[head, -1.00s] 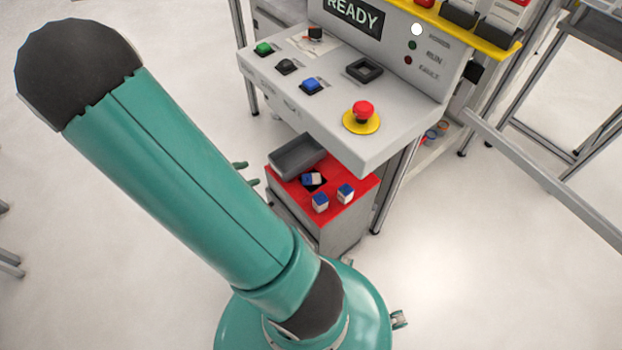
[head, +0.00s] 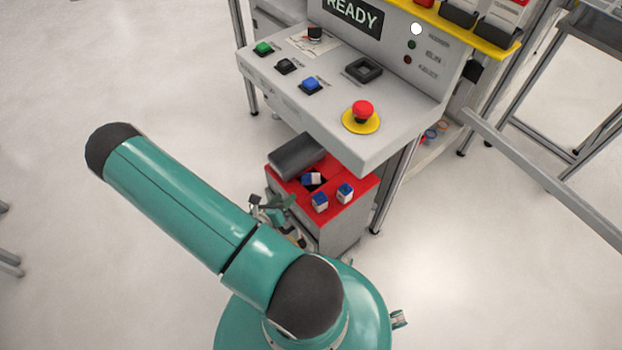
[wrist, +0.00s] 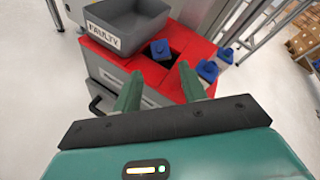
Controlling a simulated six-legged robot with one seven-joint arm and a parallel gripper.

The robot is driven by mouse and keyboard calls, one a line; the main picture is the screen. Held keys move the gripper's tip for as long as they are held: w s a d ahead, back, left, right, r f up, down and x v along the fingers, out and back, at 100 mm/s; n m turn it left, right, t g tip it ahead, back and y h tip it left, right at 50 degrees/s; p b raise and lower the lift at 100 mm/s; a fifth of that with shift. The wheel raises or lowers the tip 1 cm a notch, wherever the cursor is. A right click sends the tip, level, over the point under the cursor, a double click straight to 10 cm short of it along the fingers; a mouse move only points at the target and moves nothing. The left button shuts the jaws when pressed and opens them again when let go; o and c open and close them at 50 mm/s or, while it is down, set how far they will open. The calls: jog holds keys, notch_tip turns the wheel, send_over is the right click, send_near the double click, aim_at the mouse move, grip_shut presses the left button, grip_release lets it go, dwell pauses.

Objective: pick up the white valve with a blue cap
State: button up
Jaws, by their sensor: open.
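Three small white valves with blue caps are on the red top of a grey cabinet. One valve (head: 311,181) lies tilted at a dark square opening in the red top; its blue part shows in the wrist view (wrist: 160,49). A second valve (head: 320,202) and a third valve (head: 345,194) stand upright nearer the front edge. In the wrist view they are the blue caps right of my gripper (wrist: 160,82). My gripper is open and empty, with its green fingers pointing at the red top. In the head view my gripper (head: 272,208) is just left of the cabinet.
A grey bin marked FAULTY (wrist: 103,41) sits on the left of the red top, close beyond my left finger. The console (head: 330,110) with buttons and a red stop knob overhangs the cabinet's rear. Open floor lies left and right.

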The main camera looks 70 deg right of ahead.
send_near(304, 178)
jog(key=x, duration=0.4)
jog(key=shift+s+a+f, duration=0.1)
jog(key=shift+s+f, duration=0.05)
jog(key=shift+s, duration=0.05)
jog(key=shift+w+x, duration=0.15)
jog(key=shift+x, duration=1.4)
jog(key=shift+w+x, duration=0.15)
jog(key=shift+x, duration=1.35)
jog(key=c, duration=0.7)
jog(key=shift+c, duration=0.2)
jog(key=shift+r, duration=0.2)
